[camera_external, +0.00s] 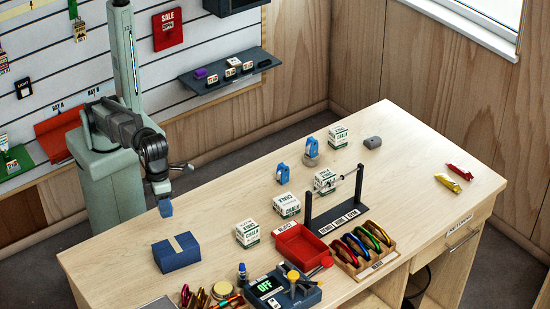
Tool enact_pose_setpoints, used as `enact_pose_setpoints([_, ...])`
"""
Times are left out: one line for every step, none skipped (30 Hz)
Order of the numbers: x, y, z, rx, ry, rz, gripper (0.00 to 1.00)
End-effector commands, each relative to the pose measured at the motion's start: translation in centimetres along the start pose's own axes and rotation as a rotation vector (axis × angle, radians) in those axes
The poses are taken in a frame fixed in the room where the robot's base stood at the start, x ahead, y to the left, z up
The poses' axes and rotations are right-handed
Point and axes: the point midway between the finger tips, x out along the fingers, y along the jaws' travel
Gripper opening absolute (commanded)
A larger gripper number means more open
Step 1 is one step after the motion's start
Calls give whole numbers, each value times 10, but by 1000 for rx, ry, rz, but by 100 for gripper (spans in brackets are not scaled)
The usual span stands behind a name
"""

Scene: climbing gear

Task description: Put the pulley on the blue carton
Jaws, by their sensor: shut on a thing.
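My gripper (161,193) points down over the left part of the table, shut on a small blue thing (166,208) that looks like a pulley. Only its lower part shows clearly. The held pulley appears apart from the carton, in the air. Two similar blue pulleys stand farther back: one on the table (282,175) and one on a grey round piece (309,147).
Several white chalk boxes (247,233) stand in a diagonal row across the table. A dark rack (333,207), a red tray (300,244) and a wooden holder of carabiners (362,262) are right of the carton. A scale-like device (285,291) sits at the front.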

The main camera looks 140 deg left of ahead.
Motion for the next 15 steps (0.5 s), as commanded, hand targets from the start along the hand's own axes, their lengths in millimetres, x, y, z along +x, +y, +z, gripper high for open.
enact_pose_setpoints([-11, -25, 1, -22, 0, 0, 5])
enact_pose_setpoints([-14, -32, 2, -41, 0, 0, 5])
enact_pose_setpoints([-18, -41, 3, -65, 0, -1, 5])
enact_pose_setpoints([-20, -46, 4, -87, 0, -1, 5])
enact_pose_setpoints([-22, -49, 4, -110, 0, -1, 5])
enact_pose_setpoints([-23, -51, 4, -143, 0, -1, 5])
enact_pose_setpoints([-22, -51, 4, -165, 0, -2, 5])
enact_pose_setpoints([-22, -49, 4, -184, 0, -2, 5])
enact_pose_setpoints([-21, -48, 4, -206, 0, -2, 5])
enact_pose_setpoints([-21, -48, 4, -220, 0, -2, 5])
enact_pose_setpoints([-21, -48, 4, -232, 0, -3, 5])
enact_pose_setpoints([-20, -48, 4, -244, 0, -3, 5])
enact_pose_setpoints([-20, -48, 4, -251, 0, -3, 5])
enact_pose_setpoints([-18, -48, 4, -257, 0, -2, 5])
enact_pose_setpoints([-16, -47, 4, -261, 0, -2, 5])
